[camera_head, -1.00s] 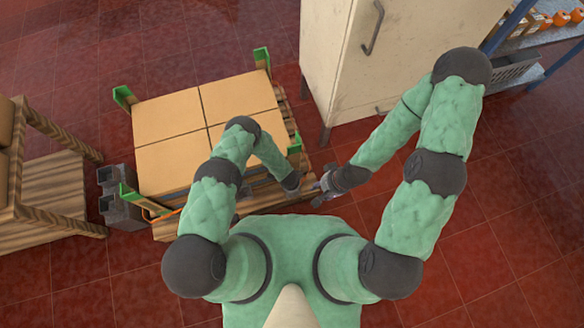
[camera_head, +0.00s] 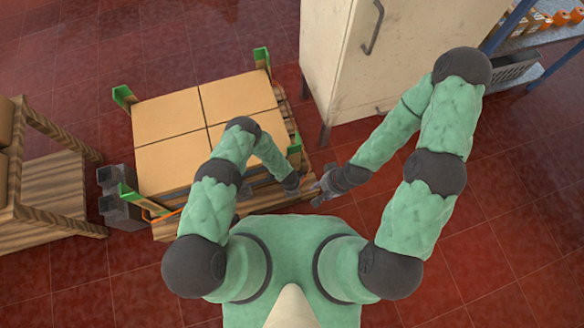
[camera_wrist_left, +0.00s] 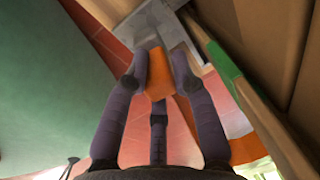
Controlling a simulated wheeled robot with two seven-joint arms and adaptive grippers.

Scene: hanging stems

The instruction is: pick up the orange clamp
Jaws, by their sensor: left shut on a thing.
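In the left wrist view, an orange piece (camera_wrist_left: 157,88), which looks like the orange clamp, sits between the fingertips of my left gripper (camera_wrist_left: 159,78). The dark purple fingers are shut on it. They cover its sides, so I see only its middle. In the head view my left gripper is mostly hidden beside my arm, near the front edge of the box stack, and I cannot make out the clamp there. My right gripper (camera_head: 323,189) hangs near the stack's front right corner. It is too small to tell whether it is open or shut.
Cardboard boxes (camera_head: 170,113) are stacked on a wooden pallet with green corner posts (camera_head: 124,97). Grey blocks (camera_head: 118,197) and a wooden rack (camera_head: 60,190) stand left. A cream cabinet (camera_head: 345,60) and blue-framed shelf (camera_head: 540,40) stand right. Red floor is clear at bottom right.

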